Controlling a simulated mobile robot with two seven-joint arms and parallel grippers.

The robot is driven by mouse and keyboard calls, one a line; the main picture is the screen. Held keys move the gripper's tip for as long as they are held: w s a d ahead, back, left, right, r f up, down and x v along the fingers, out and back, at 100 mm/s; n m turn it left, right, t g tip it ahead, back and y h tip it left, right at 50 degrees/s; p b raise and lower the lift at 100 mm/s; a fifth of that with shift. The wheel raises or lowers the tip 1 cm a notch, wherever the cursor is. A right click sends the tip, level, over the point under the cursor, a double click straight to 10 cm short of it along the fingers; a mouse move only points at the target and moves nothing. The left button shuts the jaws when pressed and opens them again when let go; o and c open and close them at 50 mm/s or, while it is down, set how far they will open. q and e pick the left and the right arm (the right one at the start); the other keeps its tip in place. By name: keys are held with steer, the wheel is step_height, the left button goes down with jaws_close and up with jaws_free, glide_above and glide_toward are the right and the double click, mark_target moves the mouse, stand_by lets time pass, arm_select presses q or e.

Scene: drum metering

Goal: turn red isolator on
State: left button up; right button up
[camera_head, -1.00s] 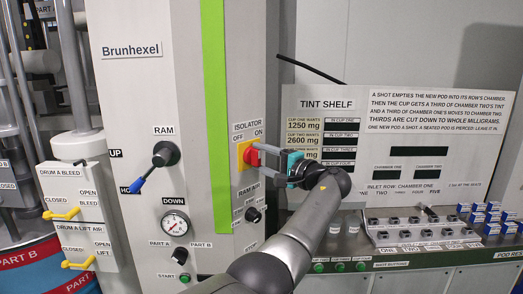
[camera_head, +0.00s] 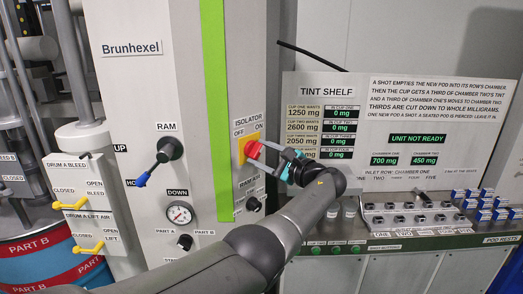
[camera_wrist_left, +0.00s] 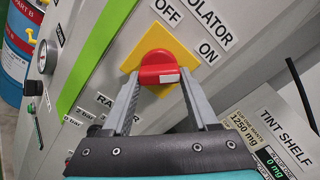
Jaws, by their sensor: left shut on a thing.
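The red isolator knob (camera_head: 253,149) sits on a yellow plate (camera_head: 240,147) on the grey cabinet, below the OFF and ON labels. In the left wrist view the knob (camera_wrist_left: 157,66) shows a white mark on its handle, on the side towards the ON label (camera_wrist_left: 207,52). My left gripper (camera_head: 264,148) is shut on the knob's handle, with one finger on each side of it, and is tilted relative to the panel. In the wrist view my left gripper's fingers (camera_wrist_left: 158,92) flank the handle. My right gripper is not in view.
The tint shelf board (camera_head: 340,92) stands close right of the gripper, its displays lit and one reading UNIT NOT READY (camera_head: 417,139). The RAM lever (camera_head: 160,158) is left of the green strip (camera_head: 217,100). The RAM AIR knob (camera_head: 254,204) is below the isolator.

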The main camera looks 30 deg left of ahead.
arm_select(q)
steer(key=shift+m, duration=0.3)
steer(key=o, duration=1.4)
steer(key=shift+d, duration=0.1)
steer(key=b+v, duration=0.2)
steer(key=v, duration=1.3)
steer(key=shift+d+b, duration=0.1)
steer(key=shift+b, duration=0.3)
steer(key=shift+w+f, duration=0.1)
steer(key=shift+f, duration=0.05)
